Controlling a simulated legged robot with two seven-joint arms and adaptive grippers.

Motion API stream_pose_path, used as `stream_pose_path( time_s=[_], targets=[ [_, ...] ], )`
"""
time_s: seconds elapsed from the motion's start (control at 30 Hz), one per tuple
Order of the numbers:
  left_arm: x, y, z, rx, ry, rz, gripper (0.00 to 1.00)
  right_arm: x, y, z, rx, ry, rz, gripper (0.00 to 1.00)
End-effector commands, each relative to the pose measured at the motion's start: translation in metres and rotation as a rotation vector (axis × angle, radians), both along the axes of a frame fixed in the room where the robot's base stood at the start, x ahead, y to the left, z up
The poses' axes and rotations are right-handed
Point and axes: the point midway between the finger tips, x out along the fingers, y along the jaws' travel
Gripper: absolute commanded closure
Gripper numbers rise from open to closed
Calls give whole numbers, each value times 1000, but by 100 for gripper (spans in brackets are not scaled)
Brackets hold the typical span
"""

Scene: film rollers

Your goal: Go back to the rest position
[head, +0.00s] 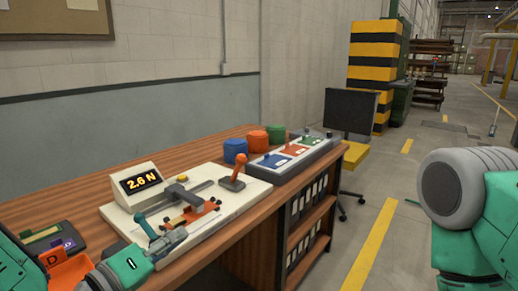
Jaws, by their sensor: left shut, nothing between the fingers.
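My left gripper (177,237) reaches in from the lower left over the front edge of a white test device (238,199). It is shut with nothing visible between its fingers, close to an orange part (196,216) on the device; I cannot tell whether they touch. The device has a display (142,180) reading 2.6 N, a dark slide (186,194) and an orange-topped lever (234,176). My right arm shows only as a grey and teal link at the right edge, and its gripper is out of view.
A grey panel (318,150) with blue, red and green sections stands at the table's far right end. Blue (235,151), red (257,141) and green (276,134) tubs sit behind it. An orange bin (72,272) lies lower left. A dark chair (351,112) stands beyond the wooden table (120,213).

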Motion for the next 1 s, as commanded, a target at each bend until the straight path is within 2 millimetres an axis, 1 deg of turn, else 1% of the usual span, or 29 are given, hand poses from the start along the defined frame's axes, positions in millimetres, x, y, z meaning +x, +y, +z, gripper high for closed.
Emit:
stream_pose_path(
  time_s=[0.03,0.17,0.27,0.37,0.4,0.47,0.5,0.57,0.6,0.67,0.7,0.77,0.8,0.9,1.0],
  targets=[
    [-3,-2,-12,26,26,-7,100,0,0,1,0,-1,0,60],
    [-13,-4,-41,100,98,-20,100,0,0,2,0,0,0,60],
    [-24,-5,-70,172,168,-35,100,0,0,3,0,1,0,60],
    [-37,-2,-103,254,250,-53,100,0,0,5,0,1,0,60],
    [-45,0,-119,297,291,-64,100,0,0,6,0,1,0,60],
    [-59,5,-144,362,356,-83,100,-1,0,8,0,1,0,60],
    [-71,9,-162,413,407,-96,100,0,0,9,0,1,0,60],
    [-94,19,-192,503,494,-124,100,-1,0,11,0,1,0,60],
    [-112,27,-214,574,560,-146,100,0,0,13,0,1,0,60],
    [-143,43,-243,683,663,-182,100,0,0,15,0,1,0,60],
    [-164,55,-259,751,728,-205,100,0,0,17,0,1,0,60],
    [-192,73,-278,847,817,-239,100,0,0,19,0,1,0,60],
    [-210,85,-288,904,871,-260,100,0,0,20,0,1,0,60],
    [-244,109,-302,1015,975,-300,100,0,0,22,0,1,0,60],
    [-263,125,-308,1080,1036,-322,100,0,0,23,0,1,0,60]
  ],
)
